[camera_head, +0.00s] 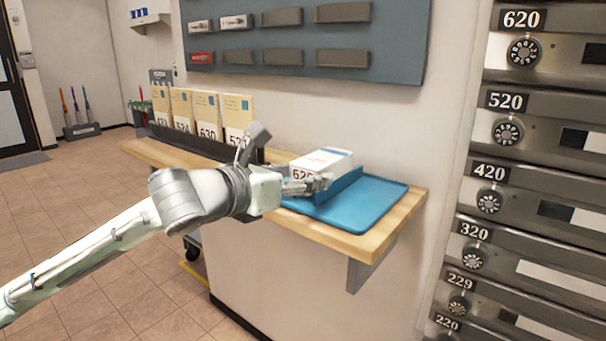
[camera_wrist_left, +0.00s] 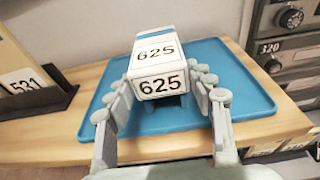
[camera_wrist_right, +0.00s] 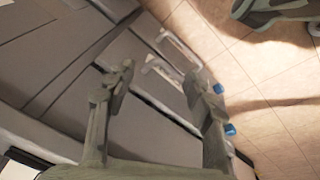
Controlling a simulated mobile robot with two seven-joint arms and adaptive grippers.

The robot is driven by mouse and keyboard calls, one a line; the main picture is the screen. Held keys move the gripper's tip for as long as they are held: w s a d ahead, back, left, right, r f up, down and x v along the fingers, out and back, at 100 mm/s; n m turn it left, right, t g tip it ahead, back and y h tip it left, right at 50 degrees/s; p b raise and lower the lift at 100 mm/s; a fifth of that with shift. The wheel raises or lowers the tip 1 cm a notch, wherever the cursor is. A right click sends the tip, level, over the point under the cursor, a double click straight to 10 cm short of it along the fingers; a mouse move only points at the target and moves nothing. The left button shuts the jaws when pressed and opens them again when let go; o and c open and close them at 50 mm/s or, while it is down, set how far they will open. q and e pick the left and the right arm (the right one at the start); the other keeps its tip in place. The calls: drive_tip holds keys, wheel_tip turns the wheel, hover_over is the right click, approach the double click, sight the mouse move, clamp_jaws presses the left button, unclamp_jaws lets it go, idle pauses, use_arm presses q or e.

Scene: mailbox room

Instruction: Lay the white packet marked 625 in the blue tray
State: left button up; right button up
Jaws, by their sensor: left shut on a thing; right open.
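The white packet marked 625 (camera_head: 322,163) has a blue stripe and shows large in the left wrist view (camera_wrist_left: 157,66). My left gripper (camera_head: 310,184) is shut on it, with one finger on each side in the left wrist view (camera_wrist_left: 162,92). The packet is over the blue tray (camera_head: 362,205), within its outline. I cannot tell whether its underside touches the tray floor. The blue tray lies on a wooden shelf and also shows in the left wrist view (camera_wrist_left: 246,94). My right gripper (camera_wrist_right: 160,92) is open and empty, away from the shelf.
Several tan packets stand in a dark rack (camera_head: 190,142) left of the tray on the wooden shelf (camera_head: 375,240). Grey mailboxes with dials (camera_head: 508,130) line the right wall. A grey panel with slots (camera_head: 300,40) hangs above the shelf.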

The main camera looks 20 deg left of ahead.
use_arm(q)
drive_tip(key=o, duration=1.2)
drive_tip(key=shift+p, duration=0.45)
